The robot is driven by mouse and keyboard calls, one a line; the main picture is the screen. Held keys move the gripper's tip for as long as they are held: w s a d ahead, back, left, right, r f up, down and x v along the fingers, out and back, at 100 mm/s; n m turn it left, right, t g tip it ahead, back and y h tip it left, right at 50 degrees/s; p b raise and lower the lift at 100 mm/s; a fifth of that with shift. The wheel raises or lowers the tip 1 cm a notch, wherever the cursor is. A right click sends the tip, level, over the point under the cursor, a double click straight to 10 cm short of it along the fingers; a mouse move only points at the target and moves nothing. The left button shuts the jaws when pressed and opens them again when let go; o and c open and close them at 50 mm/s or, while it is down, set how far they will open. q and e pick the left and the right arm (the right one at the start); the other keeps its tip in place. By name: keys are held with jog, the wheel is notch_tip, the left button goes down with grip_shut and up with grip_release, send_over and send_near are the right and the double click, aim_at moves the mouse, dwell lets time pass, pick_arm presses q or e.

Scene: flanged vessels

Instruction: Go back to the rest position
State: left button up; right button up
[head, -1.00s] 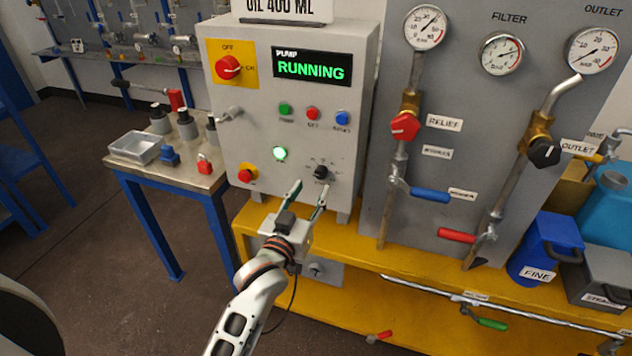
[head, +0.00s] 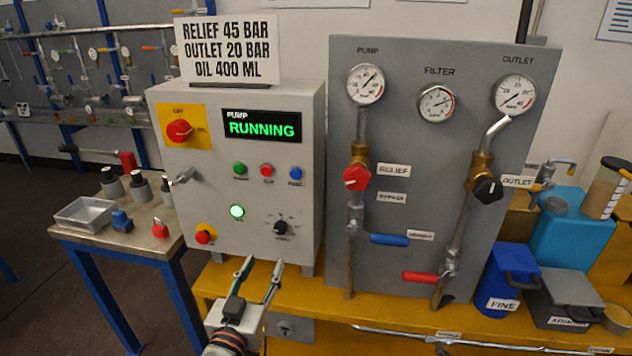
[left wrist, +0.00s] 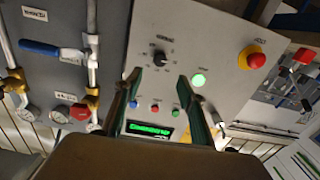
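My left gripper (head: 262,268) is in front of the lower part of the grey control box (head: 185,238), below its black selector knob (head: 281,228). Its two fingers stand apart with nothing between them. In the left wrist view the open fingers (left wrist: 152,100) frame the box face, with the selector knob (left wrist: 160,59) just beyond them. I cannot tell whether a fingertip touches the box in the head view, but a gap seems to show. My right gripper is in neither view.
The box display (head: 262,125) reads RUNNING and a green lamp (head: 237,211) is lit. A grey panel (head: 410,160) with gauges and valves stands at right on the yellow bench (head: 380,309). A side table (head: 90,238) with a tray and bottles is at left.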

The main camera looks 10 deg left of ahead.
pick_arm(q)
jog(key=s+f+m+g+h, duration=0.1)
jog(key=s+f+m+g, duration=0.1)
jog(key=s+f, duration=0.8)
jog(key=s+f+m+g+h, duration=0.1)
jog(key=s+f+g, duration=0.4)
jog(key=s+f, duration=0.5)
notch_tip(320, 180, down, 6)
jog(key=shift+s+f+m, duration=0.25)
jog(key=shift+s+m, duration=0.05)
jog(key=shift+m, duration=0.5)
dwell(0.4)
jog(key=m+t+y, duration=0.2)
jog(key=m+t, duration=0.1)
jog(key=t, duration=0.4)
send_near(279, 231)
jog(key=w, duration=0.9)
jog(key=shift+d, duration=0.15)
